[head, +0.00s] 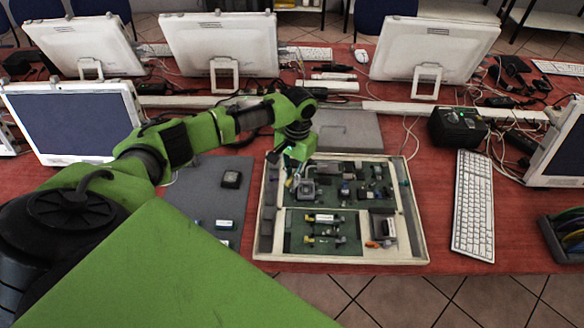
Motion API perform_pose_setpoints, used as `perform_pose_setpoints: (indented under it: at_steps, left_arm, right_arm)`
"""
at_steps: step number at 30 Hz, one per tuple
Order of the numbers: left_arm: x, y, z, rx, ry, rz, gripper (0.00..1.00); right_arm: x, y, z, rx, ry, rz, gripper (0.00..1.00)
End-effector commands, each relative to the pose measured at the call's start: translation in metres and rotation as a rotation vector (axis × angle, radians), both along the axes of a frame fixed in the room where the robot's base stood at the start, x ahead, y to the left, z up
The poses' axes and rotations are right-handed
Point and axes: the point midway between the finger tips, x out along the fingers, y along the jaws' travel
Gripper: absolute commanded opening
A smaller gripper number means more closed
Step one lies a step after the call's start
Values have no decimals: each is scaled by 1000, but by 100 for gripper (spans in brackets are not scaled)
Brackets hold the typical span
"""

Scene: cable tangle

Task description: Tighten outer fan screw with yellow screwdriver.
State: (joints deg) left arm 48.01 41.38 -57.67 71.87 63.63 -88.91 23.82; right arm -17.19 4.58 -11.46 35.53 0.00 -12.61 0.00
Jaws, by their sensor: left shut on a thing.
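My left gripper (296,176) is low over the upper left of the open case (422,245), beside a grey square part that looks like the fan (306,190). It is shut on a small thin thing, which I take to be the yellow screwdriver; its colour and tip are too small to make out. The fan sits on the green board (335,216) inside the case. I cannot tell whether the tool touches a screw, and the screws are too small to see. My right gripper is not in view.
A white keyboard (473,205) and a black box (456,127) are to the right. Monitors and cables fill the back. A dark rack (562,240) stands at the right edge.

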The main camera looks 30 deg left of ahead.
Motion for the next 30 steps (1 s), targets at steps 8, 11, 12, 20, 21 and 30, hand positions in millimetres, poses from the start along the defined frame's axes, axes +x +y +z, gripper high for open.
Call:
perform_pose_setpoints:
  at_steps: [8,11,12,20,21,30]
  left_arm:
    - [0,0,2,-1,0,-174,0]
    - [0,0,2,-1,0,-245,0]
    - [0,0,2,-1,0,-273,0]
    - [0,1,1,-1,1,-454,0]
    - [0,1,1,-1,0,-474,0]
    - [0,1,0,-1,0,-508,0]
  right_arm:
    - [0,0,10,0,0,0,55]
    - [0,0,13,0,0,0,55]
    - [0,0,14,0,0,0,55]
    - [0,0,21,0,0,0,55]
    - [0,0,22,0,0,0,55]
    - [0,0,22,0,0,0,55]
